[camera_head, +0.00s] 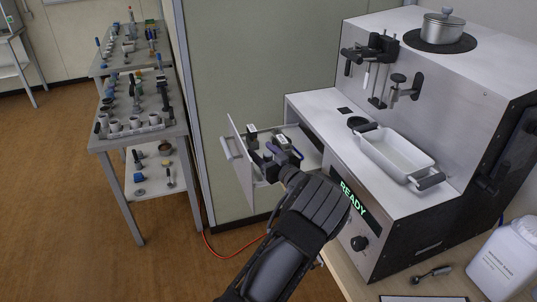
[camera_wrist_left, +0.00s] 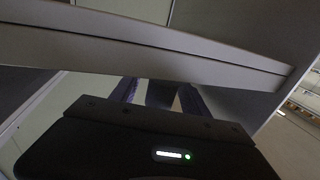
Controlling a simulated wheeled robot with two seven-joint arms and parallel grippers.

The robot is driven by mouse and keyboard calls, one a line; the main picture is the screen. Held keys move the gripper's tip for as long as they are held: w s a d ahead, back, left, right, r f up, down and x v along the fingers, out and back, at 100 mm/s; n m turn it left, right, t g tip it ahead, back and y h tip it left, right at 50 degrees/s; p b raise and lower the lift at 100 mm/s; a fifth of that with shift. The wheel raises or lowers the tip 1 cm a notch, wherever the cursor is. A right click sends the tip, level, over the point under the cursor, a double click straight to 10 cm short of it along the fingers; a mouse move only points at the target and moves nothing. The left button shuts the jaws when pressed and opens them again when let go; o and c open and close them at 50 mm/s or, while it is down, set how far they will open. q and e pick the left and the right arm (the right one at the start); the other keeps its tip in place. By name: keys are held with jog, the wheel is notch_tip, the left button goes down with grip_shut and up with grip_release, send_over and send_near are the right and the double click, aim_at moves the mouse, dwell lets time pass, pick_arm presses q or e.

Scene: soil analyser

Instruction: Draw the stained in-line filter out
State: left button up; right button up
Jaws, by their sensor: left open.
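A drawer (camera_head: 238,156) stands open at the left side of the analyser (camera_head: 413,232). Inside it are small dark and white parts, one a dark-ended piece (camera_head: 252,135) at the back left. I cannot tell which of them is the stained in-line filter; no stain shows clearly. My left gripper (camera_head: 279,154) is open at the drawer, its dark fingers over or in its right part. In the left wrist view its fingers (camera_wrist_left: 158,95) reach below a grey panel edge (camera_wrist_left: 150,50), and nothing shows clearly between them. My right gripper is not in view.
A white tray (camera_head: 421,189) with dark handles sits on the analyser's ledge, and a pot (camera_head: 443,27) stands on top. A white jug (camera_head: 505,262) is at lower right. A cluttered side table (camera_head: 118,143) stands left; the floor between is clear except an orange cable (camera_head: 229,253).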

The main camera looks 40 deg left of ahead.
pick_arm(q)
jog(key=shift+a, duration=0.1)
jog(key=shift+c, duration=0.4)
grip_shut()
dwell(0.8)
jog(key=c, duration=0.5)
grip_release()
jog(key=shift+c, duration=0.2)
grip_shut()
jog(key=shift+r+b, duration=0.35)
jog(key=shift+r, duration=0.25)
jog(key=shift+r, duration=0.2)
